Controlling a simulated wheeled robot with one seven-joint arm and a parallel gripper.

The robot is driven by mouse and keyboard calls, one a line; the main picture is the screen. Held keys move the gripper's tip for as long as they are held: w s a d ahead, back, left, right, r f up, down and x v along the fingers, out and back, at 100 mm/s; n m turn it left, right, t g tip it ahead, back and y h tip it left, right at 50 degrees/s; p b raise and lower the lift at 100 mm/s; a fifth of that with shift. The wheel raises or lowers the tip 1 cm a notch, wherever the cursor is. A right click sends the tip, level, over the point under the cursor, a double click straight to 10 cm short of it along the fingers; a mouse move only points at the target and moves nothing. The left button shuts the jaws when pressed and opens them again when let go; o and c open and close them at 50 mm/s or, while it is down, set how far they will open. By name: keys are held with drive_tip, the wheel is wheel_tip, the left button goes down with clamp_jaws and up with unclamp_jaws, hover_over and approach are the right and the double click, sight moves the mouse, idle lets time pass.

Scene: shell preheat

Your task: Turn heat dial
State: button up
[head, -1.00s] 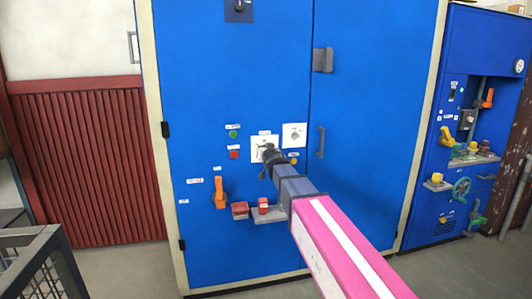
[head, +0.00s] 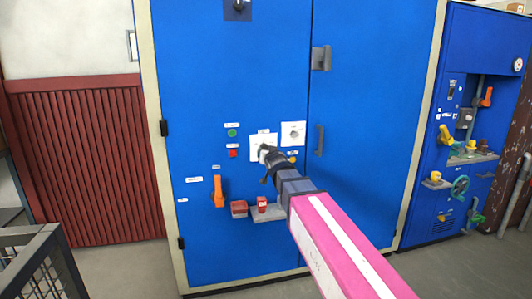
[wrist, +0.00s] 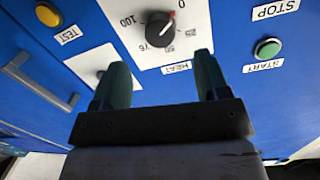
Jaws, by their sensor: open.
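The heat dial is a round black knob (wrist: 160,28) with a red pointer on a white plate (wrist: 190,48) marked with numbers and the label HEAT. In the wrist view it is at top centre and appears upside down. My gripper (wrist: 160,78) is open, its two dark green fingers apart with nothing between them. The dial lies beyond the fingertips, roughly in line with the gap, and no contact shows. In the head view my gripper (head: 266,153) is in front of the white dial plate (head: 256,142) on the blue cabinet and hides the knob.
A green START button (wrist: 267,48) and a red button (head: 233,154) are beside the dial. A yellow TEST button (wrist: 47,15) and another white dial plate (head: 293,134) are on its other side. An orange lever (head: 218,192) and a small shelf (head: 270,214) sit lower.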

drive_tip(key=v, duration=0.3)
drive_tip(key=shift+s+d, duration=0.1)
drive_tip(key=shift+s, duration=0.3)
drive_tip(key=s+d+f+m+g+h, duration=0.1)
drive_tip(key=s+d+f+g+h, duration=0.2)
drive_tip(key=d+f, duration=0.5)
drive_tip(key=s+d+f+g+h, duration=0.1)
drive_tip(key=s+d+f+g, duration=0.25)
drive_tip(key=f, duration=0.85)
drive_tip(key=s+d+f+g, duration=0.5)
drive_tip(key=s+f, duration=0.3)
drive_tip(key=s+d+f+g, duration=0.4)
drive_tip(key=s+f+g, duration=0.1)
drive_tip(key=s+f, duration=0.3)
drive_tip(key=shift+s+d+f, duration=0.25)
drive_tip(key=shift+s+d, duration=0.15)
drive_tip(key=shift+s, duration=0.15)
